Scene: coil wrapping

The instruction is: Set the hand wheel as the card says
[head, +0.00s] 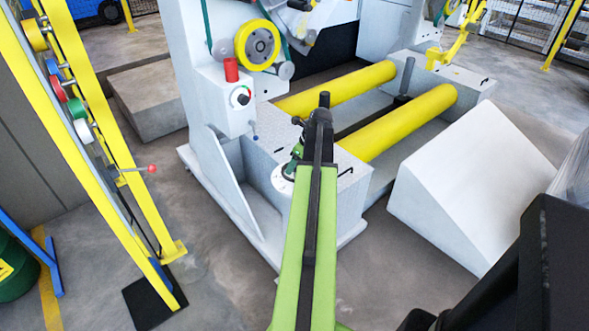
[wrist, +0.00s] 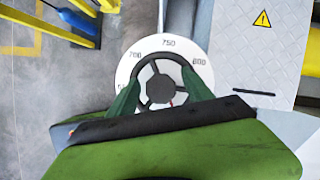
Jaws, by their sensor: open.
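The hand wheel (wrist: 160,88) is dark with a round hub and spokes, in the middle of the wrist view. It sits over a white dial plate (wrist: 123,70) marked 700, 750 and 800, with 750 at the top. A thin red mark shows by the lower right of the hub. My gripper (wrist: 160,80) is open, its green fingers on the left and right of the wheel; I cannot tell whether they touch it. In the head view my arm hides most of the wheel, and the dial plate (head: 281,184) shows beside it. I cannot make out a card.
The wheel stands on a grey machine with yellow rollers (head: 400,122). A control box (head: 238,98) with a red lamp is behind left. A white wedge-shaped block (head: 478,185) stands right. A yellow frame (head: 95,130) stands left, with open floor between it and the machine.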

